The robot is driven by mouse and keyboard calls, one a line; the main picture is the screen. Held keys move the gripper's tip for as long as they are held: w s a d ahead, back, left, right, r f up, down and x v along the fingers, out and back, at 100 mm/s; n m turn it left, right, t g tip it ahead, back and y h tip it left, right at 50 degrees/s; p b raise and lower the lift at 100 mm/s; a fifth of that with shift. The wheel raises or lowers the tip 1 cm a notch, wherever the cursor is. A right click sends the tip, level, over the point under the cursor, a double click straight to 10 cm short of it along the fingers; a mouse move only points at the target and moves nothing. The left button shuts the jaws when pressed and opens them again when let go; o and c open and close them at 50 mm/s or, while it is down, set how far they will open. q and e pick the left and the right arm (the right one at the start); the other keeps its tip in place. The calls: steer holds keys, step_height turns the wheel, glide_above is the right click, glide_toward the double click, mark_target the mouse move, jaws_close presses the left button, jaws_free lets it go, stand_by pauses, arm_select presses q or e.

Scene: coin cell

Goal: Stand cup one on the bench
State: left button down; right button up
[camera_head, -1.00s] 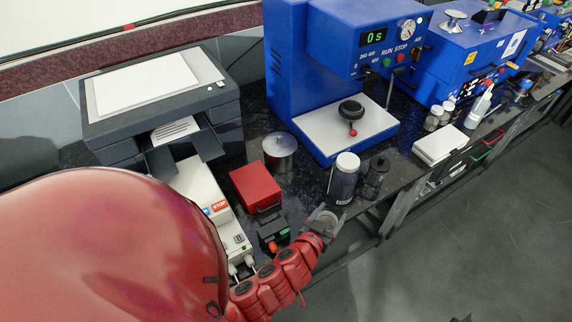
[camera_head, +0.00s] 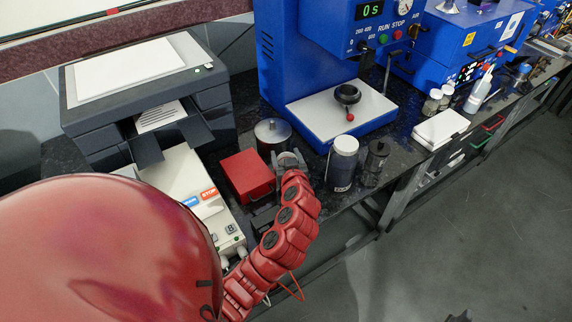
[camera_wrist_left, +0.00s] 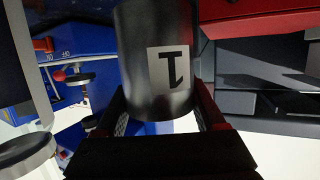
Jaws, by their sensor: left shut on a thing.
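Cup one (camera_wrist_left: 155,65) is a dark metallic cylinder with a pale label bearing a black "1", which appears inverted in the left wrist view. My left gripper (camera_wrist_left: 160,112) is shut on it, with a finger on each side. In the head view my left gripper (camera_head: 288,166) is over the bench (camera_head: 310,178), between the red box and the white-lidded jar. Only a small grey part of the cup (camera_head: 288,158) shows there. Its base and any gap to the bench are hidden. My right gripper is not in view.
A lidded metal pot (camera_head: 272,134) stands just behind the gripper. A red box (camera_head: 246,176) is to its left. A white-lidded jar (camera_head: 343,165) and a dark jar (camera_head: 375,163) are to its right. The blue press (camera_head: 340,112) stands behind.

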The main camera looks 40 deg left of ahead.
arm_select(q)
step_height(320, 180, down, 4)
steer(key=shift+r, duration=0.1)
steer(key=shift+f, duration=0.25)
jaws_free()
steer(key=shift+r, duration=0.1)
